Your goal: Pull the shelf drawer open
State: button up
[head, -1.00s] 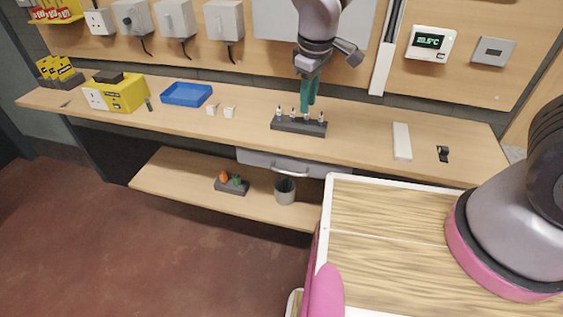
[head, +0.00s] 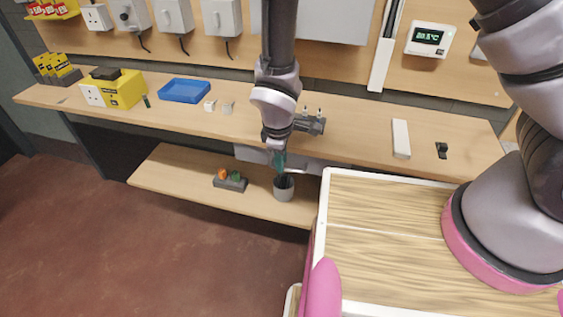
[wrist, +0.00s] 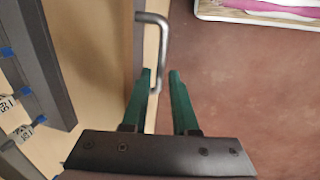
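The light grey drawer (head: 250,154) hangs under the workbench top, with its front partly hidden behind my arm in the head view. It looks closed. Its metal bar handle (wrist: 164,45) shows in the wrist view, reaching out from the wooden edge. My gripper (wrist: 160,74) is open, with two green fingers apart. The handle's near end lies between the fingertips in the picture; I cannot tell whether they touch or are level with it. In the head view my gripper (head: 278,160) points down in front of the drawer.
A grey pot (head: 284,189) and a dark block with coloured tools (head: 230,181) stand on the lower shelf (head: 180,175). A blue tray (head: 185,91) and a yellow box (head: 120,92) are on the workbench (head: 350,125). The floor in front is clear.

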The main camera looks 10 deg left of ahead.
jog(key=shift+w+f, duration=0.15)
jog(key=shift+f, duration=0.45)
grip_shut()
dwell(1.1)
